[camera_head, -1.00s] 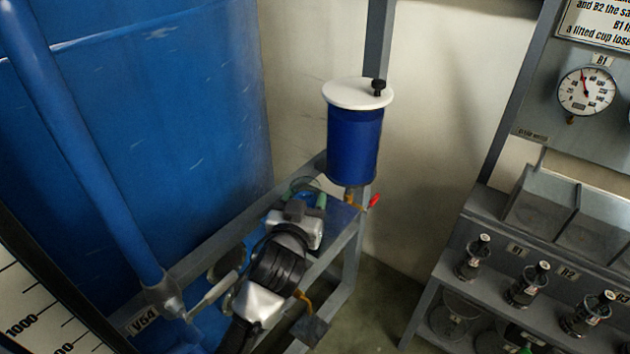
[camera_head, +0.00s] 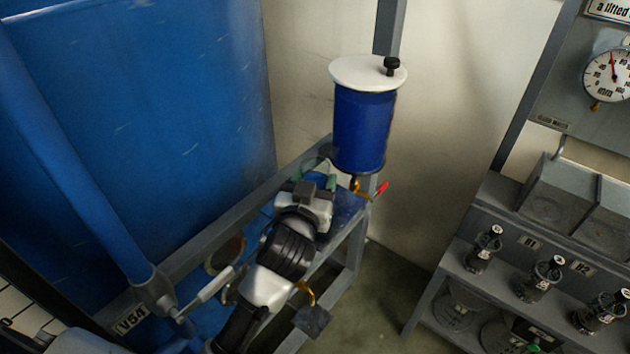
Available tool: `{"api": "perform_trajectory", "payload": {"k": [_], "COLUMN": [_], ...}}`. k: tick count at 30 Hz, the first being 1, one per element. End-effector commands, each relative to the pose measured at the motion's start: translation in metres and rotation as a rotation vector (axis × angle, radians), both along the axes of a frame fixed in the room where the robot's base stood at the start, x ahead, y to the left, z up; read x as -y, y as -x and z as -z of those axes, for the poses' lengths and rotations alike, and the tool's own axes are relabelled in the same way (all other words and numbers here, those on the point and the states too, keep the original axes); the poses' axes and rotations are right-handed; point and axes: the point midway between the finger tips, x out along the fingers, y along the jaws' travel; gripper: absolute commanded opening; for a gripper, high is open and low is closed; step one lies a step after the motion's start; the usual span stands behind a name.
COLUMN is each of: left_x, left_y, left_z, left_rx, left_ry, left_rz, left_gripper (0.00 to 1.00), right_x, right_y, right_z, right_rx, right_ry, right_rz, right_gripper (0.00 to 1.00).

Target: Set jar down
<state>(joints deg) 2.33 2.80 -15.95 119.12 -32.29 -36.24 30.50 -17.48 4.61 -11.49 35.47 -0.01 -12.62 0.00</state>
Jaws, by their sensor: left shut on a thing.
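The jar (camera_head: 317,165) is clear, greenish glass, seen only in small part at the far end of my left arm. My left gripper (camera_head: 318,182), dark grey with some green showing at its fingers, is shut on the jar. It is over the far end of the grey metal stand (camera_head: 345,222), just left of and below the blue canister. My wrist and arm hide most of the jar, so I cannot tell whether its base touches the stand. My right gripper is not in view.
A blue canister (camera_head: 362,130) with a white lid hangs close above the gripper; its red-handled tap (camera_head: 382,188) is beside it. A large blue tank (camera_head: 150,120) fills the left.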

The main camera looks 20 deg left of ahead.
Motion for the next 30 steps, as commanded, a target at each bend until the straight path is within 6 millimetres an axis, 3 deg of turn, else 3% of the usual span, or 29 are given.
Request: {"api": "perform_trajectory", "payload": {"k": [5,6,10,20,23,30], "left_x": [0.000,0.000,0.000,0.000,0.001,0.003], "left_y": [0.000,0.000,0.000,0.000,0.011,0.062], "left_z": [0.003,0.003,0.002,-0.003,0.003,0.004], "left_rx": [0.002,0.000,0.000,0.001,0.000,-0.001], "left_ry": [0.000,0.000,0.000,0.000,0.002,0.004], "left_rz": [0.000,0.000,0.000,0.000,0.001,0.001], "left_gripper": [0.20,0.61,0.80,0.80,0.80,0.80], "right_x": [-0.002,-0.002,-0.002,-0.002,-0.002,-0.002], "right_y": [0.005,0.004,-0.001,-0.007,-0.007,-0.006], "right_z": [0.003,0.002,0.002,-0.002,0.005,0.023], "right_rx": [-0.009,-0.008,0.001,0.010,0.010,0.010], "right_ry": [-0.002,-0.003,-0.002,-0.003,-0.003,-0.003], "right_rz": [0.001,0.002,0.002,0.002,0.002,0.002], "right_gripper": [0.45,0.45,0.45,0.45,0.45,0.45]}}
